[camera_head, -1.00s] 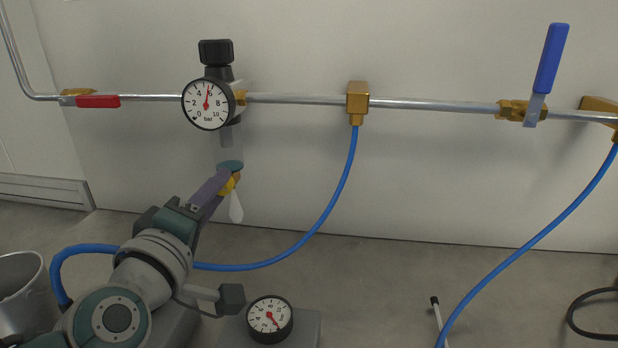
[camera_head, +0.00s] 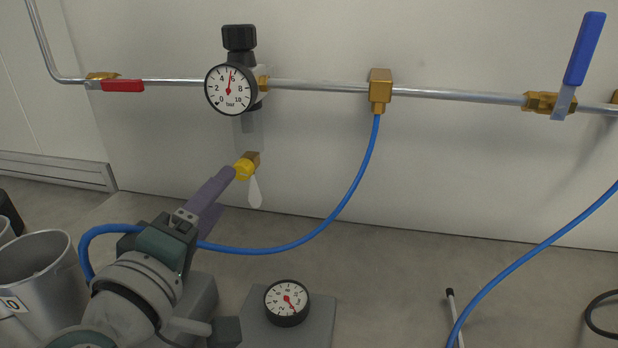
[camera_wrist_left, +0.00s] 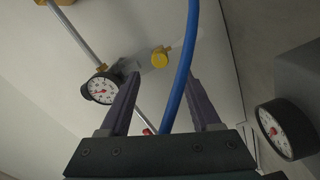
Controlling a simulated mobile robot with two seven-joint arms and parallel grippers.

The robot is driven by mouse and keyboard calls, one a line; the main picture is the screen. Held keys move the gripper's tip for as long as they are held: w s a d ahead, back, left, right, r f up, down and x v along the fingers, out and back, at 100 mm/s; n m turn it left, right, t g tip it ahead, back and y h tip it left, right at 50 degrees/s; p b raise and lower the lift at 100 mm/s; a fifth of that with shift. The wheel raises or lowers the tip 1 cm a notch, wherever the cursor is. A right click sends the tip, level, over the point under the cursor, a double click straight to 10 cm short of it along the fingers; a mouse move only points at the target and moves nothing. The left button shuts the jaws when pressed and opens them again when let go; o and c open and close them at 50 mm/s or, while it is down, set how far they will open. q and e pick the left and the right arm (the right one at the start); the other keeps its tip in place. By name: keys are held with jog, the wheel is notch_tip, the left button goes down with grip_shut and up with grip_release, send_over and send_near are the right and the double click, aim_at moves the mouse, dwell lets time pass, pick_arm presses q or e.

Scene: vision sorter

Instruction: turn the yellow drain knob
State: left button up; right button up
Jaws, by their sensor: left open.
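The yellow drain knob (camera_head: 243,170) sits under the clear bowl (camera_head: 249,137) of the regulator, with a white, pointed piece (camera_head: 255,191) hanging beside it. In the left wrist view the knob (camera_wrist_left: 160,58) shows beyond the fingertips, a little above the gap between them. My left gripper (camera_head: 224,184) comes up from the lower left, and its purple finger ends right by the knob in the head view. In the left wrist view the gripper (camera_wrist_left: 163,80) is open, its fingers apart with nothing held. Whether a finger touches the knob I cannot tell. My right gripper is not in view.
The regulator's round gauge (camera_head: 231,90) is above the knob. A blue hose (camera_head: 350,190) loops below, and in the left wrist view the hose (camera_wrist_left: 180,85) crosses between the fingers. A second gauge (camera_head: 287,303) sits on a grey block. A metal bucket (camera_head: 45,275) stands at lower left.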

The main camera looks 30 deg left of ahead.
pick_arm(q)
jog(key=v, duration=0.4)
dwell(0.4)
